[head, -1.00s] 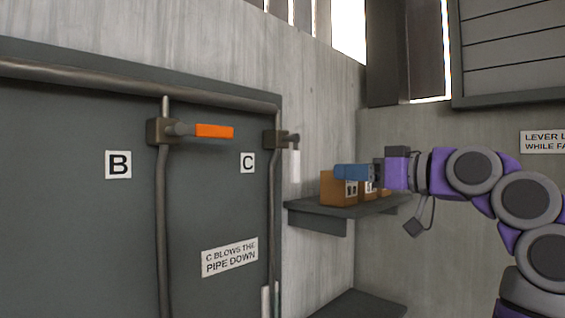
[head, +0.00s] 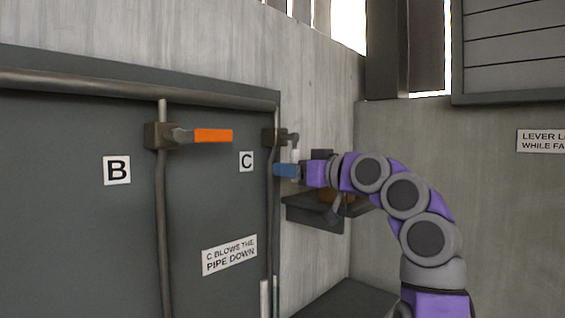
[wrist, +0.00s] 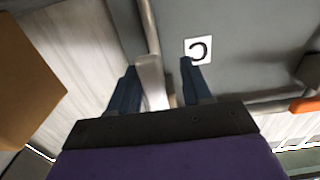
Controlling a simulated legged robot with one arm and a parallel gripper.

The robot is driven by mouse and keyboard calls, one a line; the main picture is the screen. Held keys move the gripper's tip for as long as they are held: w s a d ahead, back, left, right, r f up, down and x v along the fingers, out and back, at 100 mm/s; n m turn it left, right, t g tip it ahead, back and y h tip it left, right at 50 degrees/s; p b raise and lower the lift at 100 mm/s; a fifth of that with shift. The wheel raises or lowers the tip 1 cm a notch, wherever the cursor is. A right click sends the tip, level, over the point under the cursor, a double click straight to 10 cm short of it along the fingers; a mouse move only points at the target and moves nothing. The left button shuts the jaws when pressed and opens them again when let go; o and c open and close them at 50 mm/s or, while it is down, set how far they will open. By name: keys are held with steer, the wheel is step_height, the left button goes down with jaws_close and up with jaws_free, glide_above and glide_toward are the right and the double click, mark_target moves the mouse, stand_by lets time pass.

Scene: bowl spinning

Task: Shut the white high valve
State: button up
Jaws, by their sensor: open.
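The white lever (head: 295,155) belongs to the valve (head: 275,137) by the "C" label and hangs straight down from it. My gripper (head: 285,170) is at the lever's height, and its blue fingers and wrist hide the lower part of the lever in the head view. In the wrist view the white lever (wrist: 150,80) lies between the two spread fingers of my gripper (wrist: 161,80), nearer the left finger. The gripper is open. I cannot tell whether a finger touches the lever.
An orange lever (head: 213,136) points right from its valve beside the "B" label (head: 117,170); it also shows in the wrist view (wrist: 305,105). A shelf (head: 315,212) with brown boxes (head: 328,196) sits just below and behind my arm. Vertical pipes run down the dark panel.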

steer(key=shift+w+a+r+p, duration=0.15)
steer(key=shift+w+p, duration=0.25)
steer(key=shift+w, duration=0.6)
steer(key=shift+a, duration=0.8)
steer(key=c, duration=0.6)
steer(key=shift+d, duration=0.2)
jaws_close()
